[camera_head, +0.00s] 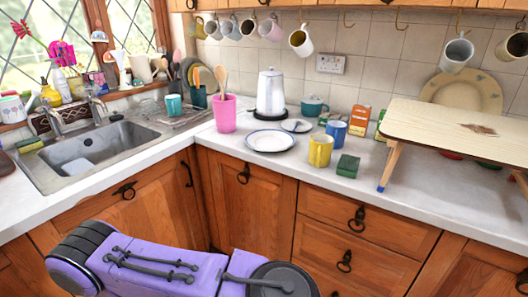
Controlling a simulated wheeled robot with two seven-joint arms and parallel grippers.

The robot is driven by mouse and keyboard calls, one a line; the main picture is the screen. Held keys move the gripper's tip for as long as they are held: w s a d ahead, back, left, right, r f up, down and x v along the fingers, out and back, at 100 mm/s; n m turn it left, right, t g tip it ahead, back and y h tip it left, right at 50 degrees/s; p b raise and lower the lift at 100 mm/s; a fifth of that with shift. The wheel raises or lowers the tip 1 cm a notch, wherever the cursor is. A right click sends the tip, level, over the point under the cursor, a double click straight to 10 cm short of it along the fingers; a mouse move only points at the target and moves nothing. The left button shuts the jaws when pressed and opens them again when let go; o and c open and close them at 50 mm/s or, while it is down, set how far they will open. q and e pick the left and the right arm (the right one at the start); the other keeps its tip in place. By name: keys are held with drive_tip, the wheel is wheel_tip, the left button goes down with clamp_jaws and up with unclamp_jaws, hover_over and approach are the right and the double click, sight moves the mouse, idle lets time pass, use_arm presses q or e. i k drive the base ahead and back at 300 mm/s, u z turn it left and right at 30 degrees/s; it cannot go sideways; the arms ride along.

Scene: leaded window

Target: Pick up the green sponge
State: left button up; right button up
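A dark green sponge (348,166) lies on the white countertop near its front edge, just right of a yellow mug (320,150). A second, green and yellow sponge (29,145) lies on the sink's rim at the far left. A purple link of one of my arms crosses the bottom of the view, in front of the lower cabinets. No gripper of mine shows, so nothing is seen near or touching either sponge.
A blue mug (337,132) stands behind the yellow mug. A white plate (270,141) lies to the left. A small wooden-topped table (455,127) stands on the counter at right. Counter between the green sponge and that table's leg is clear. Mugs (301,41) hang above.

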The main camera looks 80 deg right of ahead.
sight(348, 166)
drive_tip(key=u, duration=0.2)
drive_tip(key=k, duration=1.2)
drive_tip(key=z, duration=1.25)
